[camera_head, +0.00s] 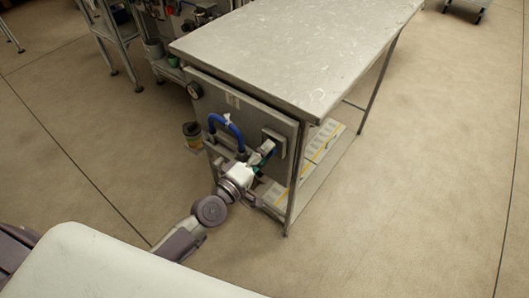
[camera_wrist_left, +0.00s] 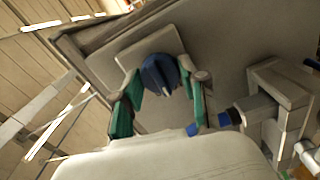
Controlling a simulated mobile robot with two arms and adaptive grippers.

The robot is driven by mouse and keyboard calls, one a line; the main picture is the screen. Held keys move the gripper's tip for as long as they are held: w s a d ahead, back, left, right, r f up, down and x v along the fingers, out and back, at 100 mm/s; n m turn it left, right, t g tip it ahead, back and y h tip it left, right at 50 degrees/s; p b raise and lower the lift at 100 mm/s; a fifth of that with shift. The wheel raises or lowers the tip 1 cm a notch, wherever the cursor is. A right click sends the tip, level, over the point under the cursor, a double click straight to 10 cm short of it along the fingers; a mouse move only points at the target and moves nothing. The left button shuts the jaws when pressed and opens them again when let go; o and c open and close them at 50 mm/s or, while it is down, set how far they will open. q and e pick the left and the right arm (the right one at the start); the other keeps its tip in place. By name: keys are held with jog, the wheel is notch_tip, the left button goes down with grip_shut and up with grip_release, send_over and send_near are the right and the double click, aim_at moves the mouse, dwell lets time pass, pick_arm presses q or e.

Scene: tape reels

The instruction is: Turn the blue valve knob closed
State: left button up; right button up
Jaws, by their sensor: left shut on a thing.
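The blue valve knob (camera_wrist_left: 158,74) sits on a square grey plate (camera_wrist_left: 146,50) in the left wrist view, between the green fingers of my left gripper (camera_wrist_left: 165,84). My left gripper (camera_head: 265,156) is shut on the knob, at the front panel of the metal table in the head view. There the gripper hides most of the knob. How far the knob is turned is hard to tell. My right gripper is not in view.
A blue hose (camera_head: 228,127) curves on the panel left of my gripper. The metal tabletop (camera_head: 300,48) overhangs the panel. Boxes (camera_head: 322,143) lie on the lower shelf.

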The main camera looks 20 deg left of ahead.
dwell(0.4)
pick_arm(q)
jog(key=o, duration=1.1)
jog(key=shift+o, duration=0.2)
jog(key=v, duration=1.2)
